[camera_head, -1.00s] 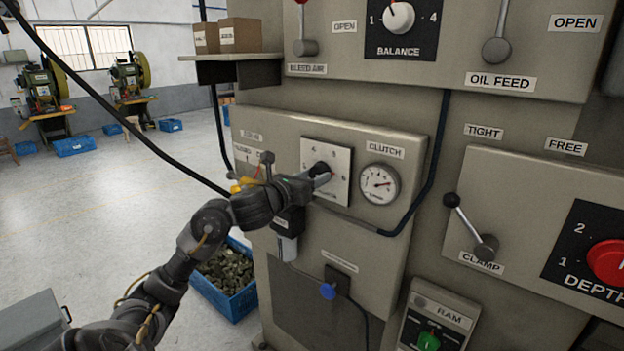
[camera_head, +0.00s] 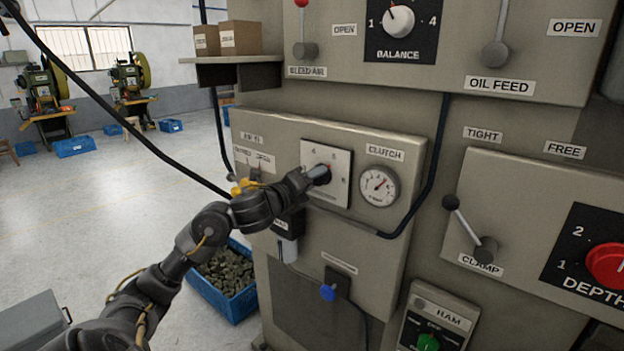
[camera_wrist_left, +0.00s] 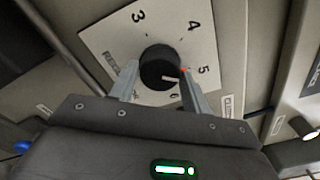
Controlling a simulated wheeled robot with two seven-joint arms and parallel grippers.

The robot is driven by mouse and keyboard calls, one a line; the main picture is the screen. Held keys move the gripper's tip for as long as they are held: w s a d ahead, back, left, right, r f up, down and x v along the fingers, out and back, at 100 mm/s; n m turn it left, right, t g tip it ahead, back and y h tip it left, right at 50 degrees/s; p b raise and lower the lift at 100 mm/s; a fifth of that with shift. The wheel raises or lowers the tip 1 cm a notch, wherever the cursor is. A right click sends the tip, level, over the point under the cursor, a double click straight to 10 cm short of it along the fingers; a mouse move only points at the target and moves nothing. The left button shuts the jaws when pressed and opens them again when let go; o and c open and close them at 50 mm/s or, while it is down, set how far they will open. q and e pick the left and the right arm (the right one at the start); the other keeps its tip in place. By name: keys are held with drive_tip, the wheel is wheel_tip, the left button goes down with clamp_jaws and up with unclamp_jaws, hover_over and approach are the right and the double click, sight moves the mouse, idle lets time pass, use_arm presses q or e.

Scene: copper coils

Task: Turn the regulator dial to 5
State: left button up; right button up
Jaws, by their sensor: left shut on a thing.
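The regulator dial is a black knob (camera_head: 324,176) on a white square plate (camera_head: 340,191) on the machine's left panel. In the left wrist view the knob (camera_wrist_left: 160,66) shows close up, with numerals 3 to 6 around it on the plate (camera_wrist_left: 112,37). My left gripper (camera_head: 318,172) is shut on the knob. In the left wrist view its two fingers (camera_wrist_left: 160,85) stand on either side of the knob. My right gripper is not in view.
A round gauge (camera_head: 379,186) sits right of the plate under the CLUTCH label. A dark cable (camera_head: 437,150) runs down beside the panel. A clamp lever (camera_head: 470,228) stands further right. A blue crate of metal parts (camera_head: 236,306) is on the floor below my arm.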

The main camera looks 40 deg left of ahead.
use_arm(q)
drive_tip(key=shift+n, duration=0.5)
drive_tip(key=o, duration=1)
drive_tip(key=shift+c, duration=0.2)
drive_tip(key=shift+s, duration=0.1)
drive_tip(key=s+b, duration=0.2)
drive_tip(key=s, duration=0.8)
drive_tip(key=shift+s, duration=0.35)
drive_tip(key=shift+d, duration=0.1)
